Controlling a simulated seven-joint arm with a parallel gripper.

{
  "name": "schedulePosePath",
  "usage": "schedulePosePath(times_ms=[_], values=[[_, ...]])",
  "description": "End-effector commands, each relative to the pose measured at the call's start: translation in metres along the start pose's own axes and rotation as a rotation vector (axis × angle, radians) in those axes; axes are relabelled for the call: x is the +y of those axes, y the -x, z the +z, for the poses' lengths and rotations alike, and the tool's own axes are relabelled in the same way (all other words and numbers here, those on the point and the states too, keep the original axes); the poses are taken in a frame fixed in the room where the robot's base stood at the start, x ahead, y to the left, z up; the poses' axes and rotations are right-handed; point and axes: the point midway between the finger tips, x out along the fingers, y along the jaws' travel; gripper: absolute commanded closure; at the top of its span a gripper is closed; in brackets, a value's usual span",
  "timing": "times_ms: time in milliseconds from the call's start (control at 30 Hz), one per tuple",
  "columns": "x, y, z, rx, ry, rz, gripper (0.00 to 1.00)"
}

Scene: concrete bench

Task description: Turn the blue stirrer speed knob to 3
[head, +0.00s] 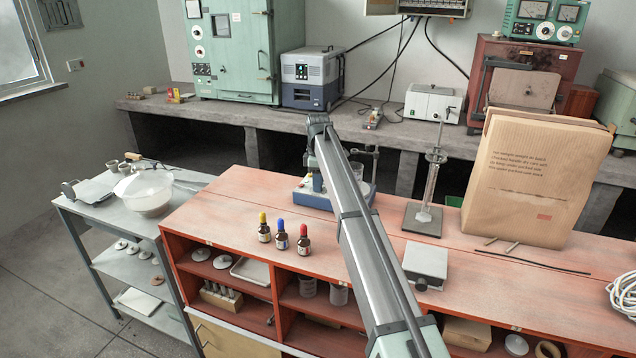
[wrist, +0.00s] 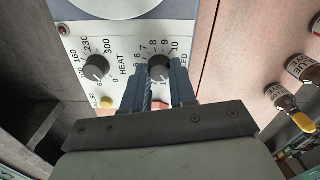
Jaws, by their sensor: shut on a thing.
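The blue stirrer (head: 313,198) stands on the red bench top, partly hidden behind my arm. In the wrist view its pale panel (wrist: 122,45) fills the upper middle. The dark speed knob (wrist: 159,66) sits inside a ring of numbers; 6 to 10 read along its upper side. The dark heat knob (wrist: 96,67) is to its left with its own scale. My gripper (wrist: 160,80) has its two fingers on either side of the speed knob, shut on it. The knob's pointer is not clear enough to read. In the head view the fingertips are hidden.
A yellow button (wrist: 106,102) is on the panel. Several small dropper bottles (head: 282,235) stand left of my arm. A glass cylinder on a stand (head: 424,218), a grey box (head: 426,262) and a large paper bag (head: 535,175) stand to the right.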

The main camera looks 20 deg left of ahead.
Motion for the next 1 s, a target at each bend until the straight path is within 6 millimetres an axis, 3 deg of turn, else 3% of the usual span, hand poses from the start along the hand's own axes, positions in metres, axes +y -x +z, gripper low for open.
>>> schedulePosePath(times_ms=[133,567,1000], values=[[0.0001,0.0001,0.0000,0.000,0.000,0.001,1.00],[0.0003,0.0003,-0.0001,0.000,-0.076,0.001,1.00],[0.0010,0.0004,-0.0002,0.000,-0.442,0.001,1.00]])
